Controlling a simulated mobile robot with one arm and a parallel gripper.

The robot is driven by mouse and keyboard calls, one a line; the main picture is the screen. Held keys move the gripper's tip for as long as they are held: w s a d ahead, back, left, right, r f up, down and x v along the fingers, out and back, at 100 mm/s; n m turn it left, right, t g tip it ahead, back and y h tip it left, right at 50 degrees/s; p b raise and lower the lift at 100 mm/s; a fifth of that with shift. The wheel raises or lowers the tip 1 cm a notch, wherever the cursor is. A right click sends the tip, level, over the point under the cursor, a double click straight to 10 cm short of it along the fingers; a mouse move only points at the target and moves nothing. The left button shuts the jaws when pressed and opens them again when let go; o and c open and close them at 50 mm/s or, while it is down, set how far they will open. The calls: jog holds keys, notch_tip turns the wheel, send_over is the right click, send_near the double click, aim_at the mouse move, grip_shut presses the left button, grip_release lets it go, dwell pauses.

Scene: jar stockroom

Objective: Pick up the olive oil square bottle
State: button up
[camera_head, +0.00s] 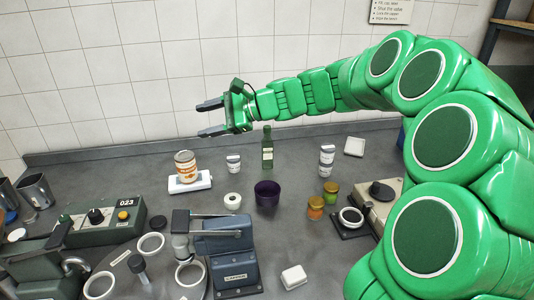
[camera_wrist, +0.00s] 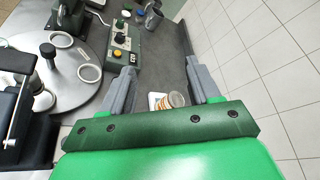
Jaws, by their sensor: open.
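The olive oil square bottle (camera_head: 267,148) is dark green and stands upright on the grey worktop, behind the purple cup, in the head view. I do not see it in the wrist view. My gripper (camera_head: 208,118) is raised above the worktop near the tiled wall, up and to the left of the bottle, and points left. Its two fingers are apart with nothing between them.
The orange-labelled can (camera_head: 186,165) stands on a white block left of the bottle. A white-labelled jar (camera_head: 233,163) and a purple cup (camera_head: 267,194) are near the bottle. A taller jar (camera_head: 327,160) stands to its right. A green control box (camera_head: 103,220) is at left.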

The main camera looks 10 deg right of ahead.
aim_at(265, 127)
jog(key=w+d+f+m+t+h, duration=0.1)
jog(key=w+d+f+m+t, duration=0.25)
jog(key=w+d+m, duration=0.45)
jog(key=w+d+f+m+t+h, duration=0.1)
jog(key=w+d+f+m+t, duration=0.3)
jog(key=w+d, duration=0.7)
jog(key=w+d+f+m+t+h, duration=0.2)
jog(key=w+d+f+m+t, duration=0.1)
jog(key=w+d+m, duration=0.25)
jog(key=shift+n, duration=0.45)
jog(key=f, duration=0.9)
jog(key=shift+a, duration=0.25)
jog(key=shift+w+a+f, duration=0.1)
jog(key=shift+f, duration=0.1)
jog(key=shift+x, duration=1.35)
jog(key=x, duration=0.3)
jog(key=shift+w+a+f, duration=0.15)
jog(key=shift+w+a, duration=0.1)
jog(key=shift+w, duration=0.05)
jog(key=shift+w+a, duration=0.3)
jog(key=shift+w, duration=0.15)
